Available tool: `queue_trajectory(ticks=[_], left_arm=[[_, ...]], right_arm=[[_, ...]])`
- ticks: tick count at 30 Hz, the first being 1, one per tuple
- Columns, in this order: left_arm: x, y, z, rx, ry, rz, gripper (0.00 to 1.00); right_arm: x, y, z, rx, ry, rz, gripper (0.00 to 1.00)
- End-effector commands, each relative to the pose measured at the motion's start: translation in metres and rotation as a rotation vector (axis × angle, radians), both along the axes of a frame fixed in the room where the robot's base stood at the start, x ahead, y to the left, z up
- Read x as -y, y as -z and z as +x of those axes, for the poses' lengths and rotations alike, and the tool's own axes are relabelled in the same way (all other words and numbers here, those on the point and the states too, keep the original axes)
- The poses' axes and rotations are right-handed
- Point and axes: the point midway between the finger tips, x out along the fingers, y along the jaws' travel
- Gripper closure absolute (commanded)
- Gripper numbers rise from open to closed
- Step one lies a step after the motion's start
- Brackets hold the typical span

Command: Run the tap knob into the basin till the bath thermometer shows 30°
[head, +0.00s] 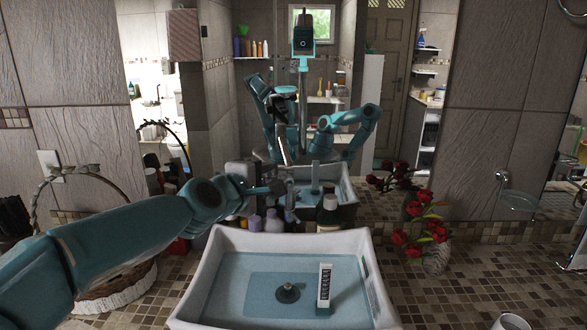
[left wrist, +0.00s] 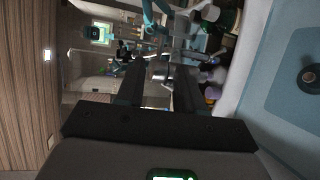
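The white basin (head: 205,292) has a pale blue inside with a dark round drain piece (head: 288,293). The bath thermometer (head: 325,288), a white upright strip with dark markings, stands in the basin. Its reading is too small to tell. The grey tap (head: 291,203) rises behind the basin's back rim. My left gripper (head: 277,187) is at the tap's upper part, where the knob is hard to make out. In the left wrist view its two dark fingers (left wrist: 158,82) are apart, with the tap's parts just beyond them. My right gripper shows only doubtfully, as a mirror reflection.
Bottles (head: 327,212) stand behind the basin. A vase with red flowers (head: 428,240) is on the right, and a wicker basket (head: 118,285) is on the left under my arm. A large mirror covers the back. The tiled counter right of the basin is mostly clear.

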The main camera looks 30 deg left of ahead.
Motion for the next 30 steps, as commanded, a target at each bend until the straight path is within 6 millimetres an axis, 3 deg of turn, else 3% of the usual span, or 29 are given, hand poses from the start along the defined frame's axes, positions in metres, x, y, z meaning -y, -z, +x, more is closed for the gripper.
queue_trajectory(ticks=[9,15,21,28,30], left_arm=[[-0.011,0.014,0.074,-0.004,0.001,0.007,0.63],[-0.015,0.019,0.107,-0.002,0.004,0.007,0.63],[-0.016,0.022,0.119,-0.001,0.004,0.007,0.63],[-0.016,0.022,0.120,-0.001,0.003,0.007,0.63],[-0.016,0.022,0.120,-0.001,0.003,0.007,0.86]], right_arm=[[0.000,-0.006,0.000,0.000,0.000,0.000,0.63],[0.000,-0.012,0.000,0.000,0.000,0.000,0.63],[0.000,-0.013,0.000,0.001,0.000,0.000,0.63],[0.000,-0.013,0.000,0.000,0.000,0.000,0.63],[0.000,-0.013,0.000,0.000,0.000,0.000,0.63]])
